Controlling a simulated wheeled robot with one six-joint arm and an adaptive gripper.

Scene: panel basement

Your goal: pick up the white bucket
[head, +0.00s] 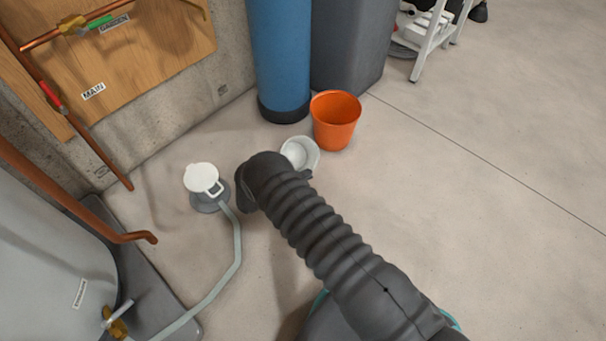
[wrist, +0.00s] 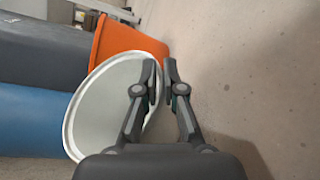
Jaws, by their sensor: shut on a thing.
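The white bucket (head: 300,152) shows in the head view just past the end of my arm, in front of the orange bucket; my arm hides its lower part. In the wrist view the white bucket (wrist: 95,112) appears as a pale round opening with a white rim. My gripper (wrist: 160,84) is shut on its right-hand rim, with one finger over the opening and the other outside the wall. In the head view my gripper's fingers are hidden by the arm. I cannot tell whether the bucket touches the floor.
An orange bucket (head: 335,122) stands right behind the white one. A blue cylinder (head: 278,55) and a grey bin (head: 347,45) stand behind. The floor at right is clear.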

